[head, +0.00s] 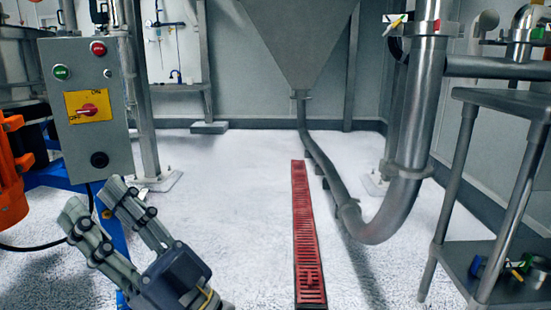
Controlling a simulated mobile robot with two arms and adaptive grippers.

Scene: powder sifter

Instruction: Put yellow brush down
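I cannot make out a yellow brush for certain in the head view. Small blue, green and yellow items (515,268) lie on the lower shelf at the right, too small to identify. My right gripper (93,197) is at the lower left, in front of the grey control box. Its two fingers point up and left and are spread apart, with nothing visible between them. My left gripper is not in view.
A grey control box (88,130) with buttons stands at left, beside an orange part (10,180). A red floor grate (308,230) runs up the middle. A thick curved pipe (410,150) and metal shelf unit (470,250) stand at right.

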